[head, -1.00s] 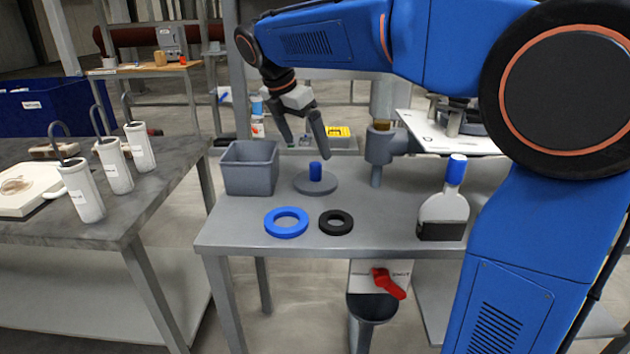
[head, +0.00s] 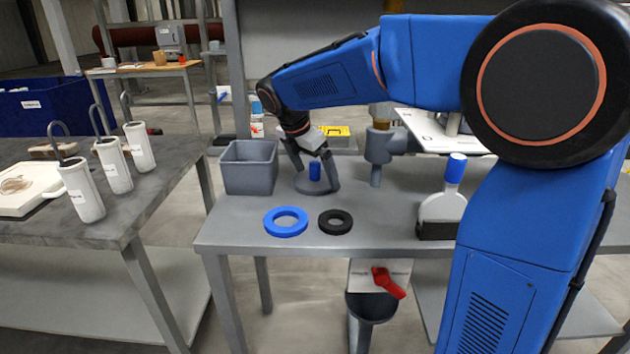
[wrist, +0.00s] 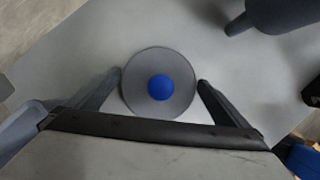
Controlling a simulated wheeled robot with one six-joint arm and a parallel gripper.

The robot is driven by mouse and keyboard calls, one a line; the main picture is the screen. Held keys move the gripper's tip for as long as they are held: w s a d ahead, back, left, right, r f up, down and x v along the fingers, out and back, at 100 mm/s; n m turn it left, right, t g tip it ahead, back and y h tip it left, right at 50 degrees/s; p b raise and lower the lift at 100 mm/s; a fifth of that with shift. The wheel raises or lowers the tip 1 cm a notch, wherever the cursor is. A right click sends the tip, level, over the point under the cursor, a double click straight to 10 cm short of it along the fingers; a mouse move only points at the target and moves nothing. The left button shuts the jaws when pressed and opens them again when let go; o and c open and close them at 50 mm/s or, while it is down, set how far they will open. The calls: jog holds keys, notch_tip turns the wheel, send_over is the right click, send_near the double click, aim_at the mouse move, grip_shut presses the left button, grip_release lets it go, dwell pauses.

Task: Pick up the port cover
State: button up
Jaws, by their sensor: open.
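The port cover (head: 322,187) is a flat grey disc with an upright blue knob (head: 315,171). It lies on the grey table behind the two rings. In the wrist view the disc (wrist: 138,100) and its round blue knob top (wrist: 160,87) sit between my fingers. My gripper (head: 317,177) is open and lowered over the cover, with one finger to each side of the knob. In the wrist view my gripper (wrist: 160,84) has its fingertips near the disc's left and right edges. I cannot tell whether they touch it.
A grey open bin (head: 249,168) stands close to the left of the cover. A blue ring (head: 285,232) and a black ring (head: 335,232) lie in front. A grey pipe fitting (head: 378,150) stands to the right.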

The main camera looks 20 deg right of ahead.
aim_at(316, 163)
jog(key=c, duration=1)
jog(key=shift+r, duration=0.1)
notch_tip(316, 163, up, 10)
jog(key=shift+f, duration=0.2)
jog(key=shift+r, duration=0.1)
jog(key=shift+s, duration=0.1)
